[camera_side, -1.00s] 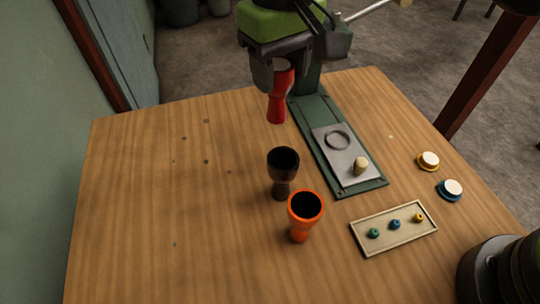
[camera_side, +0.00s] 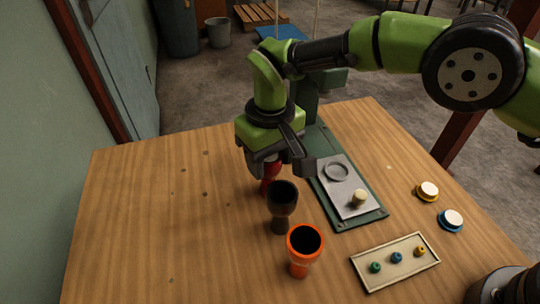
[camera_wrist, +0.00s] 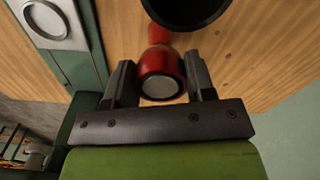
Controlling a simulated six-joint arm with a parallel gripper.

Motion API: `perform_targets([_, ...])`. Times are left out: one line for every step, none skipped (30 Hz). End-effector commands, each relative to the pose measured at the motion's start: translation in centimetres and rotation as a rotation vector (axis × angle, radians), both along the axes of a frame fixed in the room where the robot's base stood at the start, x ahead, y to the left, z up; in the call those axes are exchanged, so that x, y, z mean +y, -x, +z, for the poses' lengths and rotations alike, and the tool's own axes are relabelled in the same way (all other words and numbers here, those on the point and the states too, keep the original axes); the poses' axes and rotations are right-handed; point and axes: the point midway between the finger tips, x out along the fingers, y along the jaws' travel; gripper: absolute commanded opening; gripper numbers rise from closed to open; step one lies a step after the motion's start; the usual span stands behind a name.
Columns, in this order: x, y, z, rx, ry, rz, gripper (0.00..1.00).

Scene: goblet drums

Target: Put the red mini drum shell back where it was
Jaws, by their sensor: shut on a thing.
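My gripper (camera_side: 277,165) points down over the middle of the table. It is shut on the red mini drum shell (camera_side: 269,178), mostly hidden in the side view. In the wrist view the red shell (camera_wrist: 160,64) sits between both fingers, with a pale round face toward the camera. I cannot tell whether its foot touches the table. A black drum shell (camera_side: 282,198) stands upright just in front of the red one; its dark bowl (camera_wrist: 187,10) shows at the top of the wrist view. An orange drum shell (camera_side: 303,250) stands upright nearer the camera.
A green base strip (camera_side: 373,218) with a grey plate (camera_side: 342,188), ring and peg lies right of the gripper. A shallow tray (camera_side: 368,282) holds small coloured pegs. Yellow (camera_side: 428,190) and blue (camera_side: 451,219) discs lie at right. The table's left side is clear.

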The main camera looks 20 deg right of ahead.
Motion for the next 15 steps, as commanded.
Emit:
perform_targets([0.0,-0.01,0.04,-0.001,0.0,0.0,0.12])
perform_targets([0.0,-0.01,0.05,-0.001,0.0,0.0,0.12])
perform_targets([0.0,-0.01,0.02,-0.001,0.0,0.0,0.12])
perform_targets([0.0,-0.01,-0.04,0.0,0.0,0.0,0.12])
perform_targets([0.0,-0.01,-0.14,0.0,0.0,0.0,0.12])
perform_targets([0.0,0.0,-0.27,0.0,0.0,0.0,0.12])
perform_targets([0.0,-0.01,-0.28,0.0,0.0,0.0,0.55])
perform_targets([0.0,-0.01,-0.26,0.0,0.0,0.0,0.61])
perform_targets([0.0,-0.01,-0.25,0.0,0.0,0.0,0.71])
perform_targets([0.0,-0.01,-0.25,0.0,0.0,0.0,0.75])
perform_targets([0.0,-0.01,-0.24,0.0,0.0,0.0,0.75])
perform_targets([0.0,-0.01,-0.24,0.0,0.0,0.0,0.75])
perform_targets([0.0,-0.01,-0.24,0.0,0.0,0.0,0.75])
perform_targets([0.0,-0.01,-0.23,0.0,0.0,0.0,0.75])
perform_targets([0.0,-0.01,-0.23,0.0,0.0,0.0,0.75])
